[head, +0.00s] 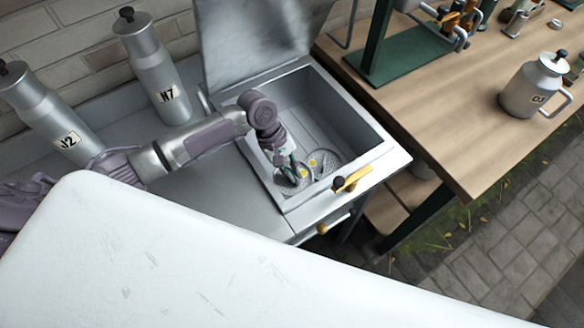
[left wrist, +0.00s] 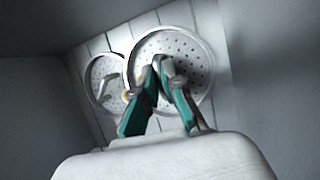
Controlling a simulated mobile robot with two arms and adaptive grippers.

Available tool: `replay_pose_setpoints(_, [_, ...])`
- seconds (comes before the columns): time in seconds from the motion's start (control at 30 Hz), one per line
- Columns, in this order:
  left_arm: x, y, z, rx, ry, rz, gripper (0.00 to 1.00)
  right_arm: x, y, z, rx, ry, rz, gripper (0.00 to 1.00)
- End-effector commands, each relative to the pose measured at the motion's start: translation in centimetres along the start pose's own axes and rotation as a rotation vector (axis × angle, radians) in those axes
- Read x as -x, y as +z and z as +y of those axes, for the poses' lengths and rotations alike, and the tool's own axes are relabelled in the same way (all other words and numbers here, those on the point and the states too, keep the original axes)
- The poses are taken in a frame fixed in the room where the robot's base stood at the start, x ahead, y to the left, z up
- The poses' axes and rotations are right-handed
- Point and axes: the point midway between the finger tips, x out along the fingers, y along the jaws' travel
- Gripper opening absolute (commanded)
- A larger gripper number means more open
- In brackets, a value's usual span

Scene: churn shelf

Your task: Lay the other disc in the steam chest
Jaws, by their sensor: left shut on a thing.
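The steam chest (head: 356,118) is an open grey metal box with its lid raised at the back. My left gripper (head: 296,170) reaches down inside it, near the front left. In the left wrist view the gripper (left wrist: 163,68) is shut on the middle of one round perforated disc (left wrist: 198,85), seemingly at its grip, which the fingers hide. This disc (head: 288,187) is low in the chest; I cannot tell whether it touches the floor. The other disc (left wrist: 97,75) lies beside it on the slatted floor, and also shows in the head view (head: 329,161). The held disc partly overlaps it in the wrist view.
Two metal canisters, N7 (head: 152,70) and J2 (head: 50,118), stand left of the chest. A yellow handle (head: 352,179) is at the chest's front edge. A wooden table (head: 450,120) on the right bears a can (head: 532,88) and a green stand (head: 400,60).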

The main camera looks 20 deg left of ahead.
Motion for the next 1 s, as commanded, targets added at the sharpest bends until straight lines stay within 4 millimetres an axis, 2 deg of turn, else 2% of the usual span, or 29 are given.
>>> replay_pose_setpoints(0.03, [0.0, 0.0, 0.0, 0.0, 0.0, 0.0, 0.13, 0.0, -0.1, 0.0, 0.0, 0.0, 0.001, 0.78])
replay_pose_setpoints(0.17, [0.0, 0.0, 0.0, 0.0, 0.0, 0.0, 0.33, 0.0, -0.2, 0.1, -0.001, 0.001, 0.002, 0.78])
replay_pose_setpoints(0.57, [0.6, 0.2, 0.2, -0.001, 0.002, 0.001, 0.33, -0.5, -0.4, 0.1, -0.001, 0.001, 0.006, 0.78])
replay_pose_setpoints(0.67, [2.2, 0.4, 0.3, -0.001, 0.003, 0.002, 0.33, -0.5, -0.4, 0.1, -0.002, 0.001, 0.007, 0.78])
replay_pose_setpoints(1.0, [9.7, 0.4, 0.3, -0.001, 0.002, 0.002, 0.33, -0.4, -0.5, 0.1, -0.002, 0.001, 0.008, 0.78])
